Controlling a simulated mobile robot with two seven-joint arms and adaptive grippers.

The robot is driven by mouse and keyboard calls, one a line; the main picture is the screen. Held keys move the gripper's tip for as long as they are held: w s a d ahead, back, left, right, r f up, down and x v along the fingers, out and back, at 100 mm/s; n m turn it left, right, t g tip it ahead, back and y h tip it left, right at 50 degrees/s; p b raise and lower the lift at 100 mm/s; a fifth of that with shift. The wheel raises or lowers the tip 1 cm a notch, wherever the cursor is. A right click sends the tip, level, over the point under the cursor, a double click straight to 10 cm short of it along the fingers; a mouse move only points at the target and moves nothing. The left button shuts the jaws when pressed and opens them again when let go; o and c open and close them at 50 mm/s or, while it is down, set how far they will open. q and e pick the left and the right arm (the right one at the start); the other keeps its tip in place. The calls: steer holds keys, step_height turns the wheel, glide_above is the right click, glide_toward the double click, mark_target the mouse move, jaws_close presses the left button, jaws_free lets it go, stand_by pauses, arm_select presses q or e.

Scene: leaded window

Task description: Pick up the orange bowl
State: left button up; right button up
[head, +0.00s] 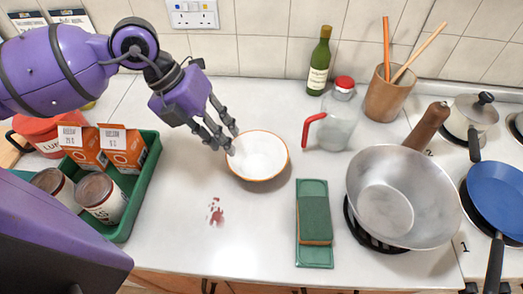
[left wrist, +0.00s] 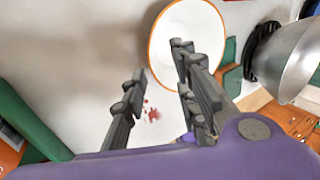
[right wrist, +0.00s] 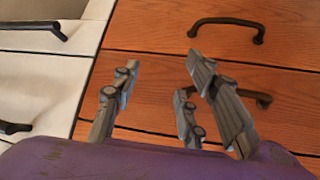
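The bowl (head: 262,152) is white inside with an orange rim and stands upright on the white worktop. It also shows in the left wrist view (left wrist: 188,30). My left gripper (head: 230,142) is at the bowl's left rim in the head view. In the left wrist view its fingers (left wrist: 160,85) are spread apart, with the right-hand fingers overlapping the bowl and the other finger outside the rim. I cannot tell whether they touch it. My right gripper (right wrist: 162,85) is open and empty in front of wooden drawers; the head view does not show it.
A green crate (head: 143,190) with tins and cartons stands left. A green sponge (head: 314,219) lies right of the bowl, near a steel pan (head: 400,195). A jug (head: 338,125) and bottle (head: 319,65) stand behind. Red stains (head: 216,213) mark clear worktop in front.

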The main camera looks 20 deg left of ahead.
mark_target(242, 166)
arm_select(q)
steer(key=x, duration=0.6)
steer(key=shift+a+f, duration=0.25)
steer(key=shift+f, duration=0.1)
steer(key=shift+c, duration=0.2)
jaws_close()
